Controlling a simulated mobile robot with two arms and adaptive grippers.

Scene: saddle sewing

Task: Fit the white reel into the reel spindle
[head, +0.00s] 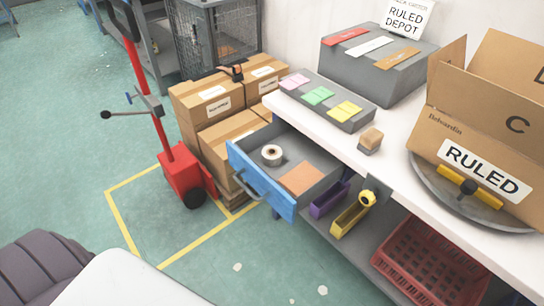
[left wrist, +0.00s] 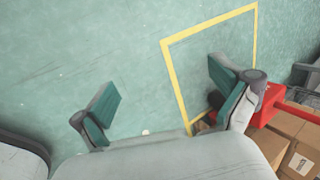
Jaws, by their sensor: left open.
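The white reel (head: 272,154) lies in the open blue drawer (head: 262,198) under the white worktop, beside a flat orange-brown piece (head: 302,178). A grey bracket (head: 378,188) at the worktop's front edge has a round yellow part (head: 367,198) on it; I cannot tell for sure whether this is the reel spindle. My left gripper (left wrist: 165,78) shows in the left wrist view, open and empty, its two teal-padded fingers wide apart above the green floor. It is away from the reel. No gripper shows in the head view, and my right gripper is not in view.
A large open carton (head: 470,125) stands on a round turntable at the worktop's right. A small tan block (head: 370,139) and a grey tray with coloured cards (head: 322,101) are on top. A red crate (head: 425,260) sits below. Stacked boxes and a red pallet jack (head: 183,177) stand left of the drawer.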

